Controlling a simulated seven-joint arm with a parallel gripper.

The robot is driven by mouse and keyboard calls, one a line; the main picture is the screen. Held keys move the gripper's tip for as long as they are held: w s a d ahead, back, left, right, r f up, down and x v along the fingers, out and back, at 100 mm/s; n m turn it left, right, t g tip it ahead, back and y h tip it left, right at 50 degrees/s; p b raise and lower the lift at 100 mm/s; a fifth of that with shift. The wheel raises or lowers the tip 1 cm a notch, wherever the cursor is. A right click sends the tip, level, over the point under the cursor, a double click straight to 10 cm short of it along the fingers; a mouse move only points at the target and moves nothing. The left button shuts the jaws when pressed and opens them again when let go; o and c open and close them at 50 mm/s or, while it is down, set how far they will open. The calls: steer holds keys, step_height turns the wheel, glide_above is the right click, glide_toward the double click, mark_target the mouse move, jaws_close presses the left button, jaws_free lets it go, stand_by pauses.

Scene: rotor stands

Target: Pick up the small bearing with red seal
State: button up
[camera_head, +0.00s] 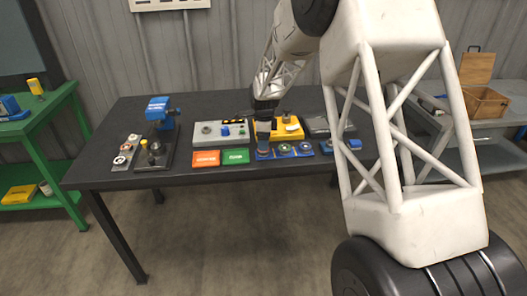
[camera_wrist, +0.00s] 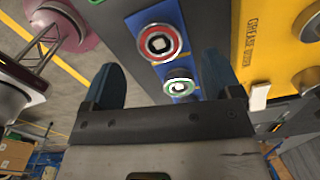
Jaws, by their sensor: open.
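In the wrist view a bearing with a red seal ring (camera_wrist: 159,43) lies on a blue strip tray (camera_wrist: 190,98). A bearing with a green ring (camera_wrist: 180,87) lies beside it on the same tray. My gripper (camera_wrist: 159,64) is open, its two dark fingers apart on either side of the tray, with nothing held between them. In the head view my gripper (camera_head: 263,147) is low over the left end of the blue tray (camera_head: 295,155) and hides part of it. I cannot make out the red seal there.
A yellow block (camera_head: 288,132) stands just behind the tray; its side (camera_wrist: 275,40) is close to the right finger. Orange (camera_head: 206,159) and green (camera_head: 236,156) boxes lie left of the tray. A blue press (camera_head: 159,110) stands farther left. The table front (camera_head: 215,177) is clear.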

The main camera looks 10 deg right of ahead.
steer(key=shift+f, duration=1.95)
steer(key=c, duration=1.1)
